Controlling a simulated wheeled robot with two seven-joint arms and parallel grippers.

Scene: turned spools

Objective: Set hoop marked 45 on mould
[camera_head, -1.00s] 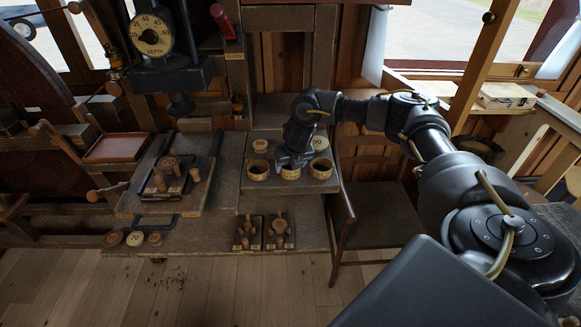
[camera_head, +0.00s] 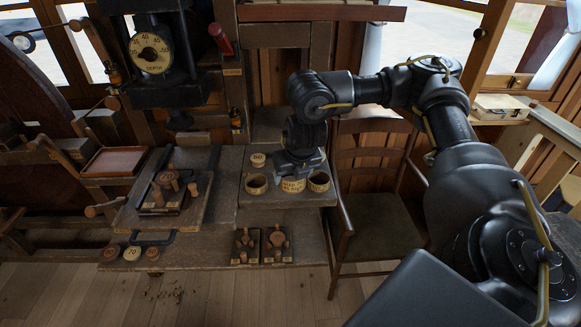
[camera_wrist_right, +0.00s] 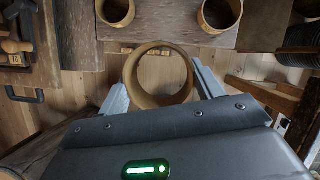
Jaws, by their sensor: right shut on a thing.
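My right gripper (camera_head: 296,168) is over the front board at the centre of the head view. In the right wrist view, its two fingers (camera_wrist_right: 160,82) are shut on a tan wooden hoop (camera_wrist_right: 160,95). The same hoop (camera_head: 292,186) shows below the gripper in the head view, with dark lettering too small to read. Two similar hoops stand either side, left (camera_head: 256,184) and right (camera_head: 318,182). A block with several upright pegs (camera_head: 168,188), perhaps the mould, sits on the tilted board at left. My left gripper is not in view.
Two smaller peg blocks, left (camera_head: 246,245) and right (camera_head: 277,244), stand on the lower bench. A chair (camera_head: 372,205) stands right of the bench. A press with a depth dial (camera_head: 150,53) rises behind.

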